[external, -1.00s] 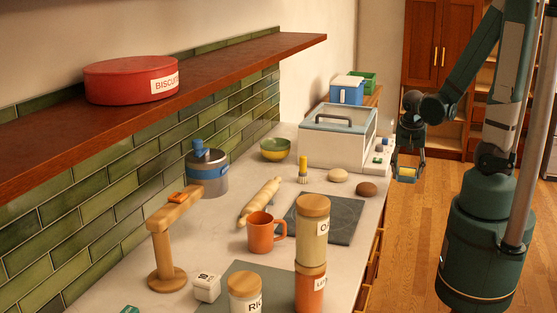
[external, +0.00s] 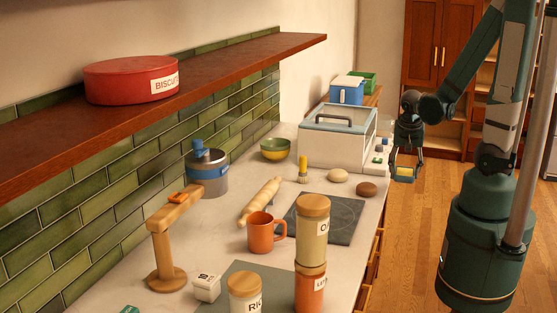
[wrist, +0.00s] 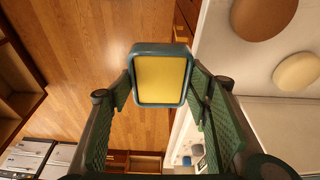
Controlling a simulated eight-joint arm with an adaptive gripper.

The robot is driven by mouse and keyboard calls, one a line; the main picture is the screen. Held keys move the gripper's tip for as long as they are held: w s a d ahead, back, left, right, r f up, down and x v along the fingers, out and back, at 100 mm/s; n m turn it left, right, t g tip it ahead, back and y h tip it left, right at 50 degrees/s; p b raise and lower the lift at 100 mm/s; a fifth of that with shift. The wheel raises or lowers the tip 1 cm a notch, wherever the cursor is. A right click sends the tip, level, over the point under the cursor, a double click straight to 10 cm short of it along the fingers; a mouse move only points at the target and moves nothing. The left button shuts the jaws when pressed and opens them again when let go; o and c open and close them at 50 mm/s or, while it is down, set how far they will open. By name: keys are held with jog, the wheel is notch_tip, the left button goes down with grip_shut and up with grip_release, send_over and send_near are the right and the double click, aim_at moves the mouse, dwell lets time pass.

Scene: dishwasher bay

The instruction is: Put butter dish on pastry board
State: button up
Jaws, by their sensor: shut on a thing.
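The butter dish (wrist: 161,79) is a small rounded rectangle with a yellow middle and a blue-grey rim. My gripper (wrist: 160,88) is shut on it, with a green finger pad on each side. In the external view, my gripper (external: 404,170) holds the butter dish (external: 404,173) in the air over the floor, just right of the counter edge. A dark square slab (external: 344,226) lies on the counter, partly hidden by a jar. A grey-green board (external: 215,302) lies nearer, under jars. I cannot tell for certain which is the pastry board.
A brown round lump (external: 367,190) and a pale one (external: 338,176) lie beyond the dark slab. A tall stacked jar (external: 312,230), orange mug (external: 260,232) and rolling pin (external: 260,202) stand or lie around it. A white glass-fronted box (external: 335,140) stands at the back.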

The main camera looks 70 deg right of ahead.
jog(key=w+a+n, duration=0.1)
jog(key=w, duration=0.1)
jog(key=w+a+r+n, duration=0.1)
jog(key=w+a+n, duration=0.1)
jog(key=w, duration=0.1)
jog(key=w+a+n+t, duration=0.1)
jog(key=w+a, duration=0.1)
jog(key=w, duration=0.1)
jog(key=shift+w+a+r+n, duration=0.15)
jog(key=shift+r+n, duration=0.15)
jog(key=w+a+r+n+y, duration=0.1)
jog(key=w+a+n, duration=0.3)
jog(key=a, duration=0.4)
jog(key=w+a+r+n+t+y, duration=0.1)
jog(key=w+a+r+n, duration=0.2)
jog(key=w+a, duration=0.3)
jog(key=w+a+r+n+t+y, duration=0.1)
jog(key=w+a+n, duration=0.4)
jog(key=a, duration=0.7)
jog(key=shift+w+a+r+n, duration=0.2)
jog(key=shift+r+n, duration=0.25)
jog(key=shift+n, duration=0.05)
jog(key=shift+f+b, duration=0.35)
jog(key=shift+f, duration=2.6)
jog(key=shift+f, duration=0.1)
jog(key=shift+f+b, duration=0.3)
jog(key=shift+f, duration=1.65)
jog(key=shift+f, duration=0.15)
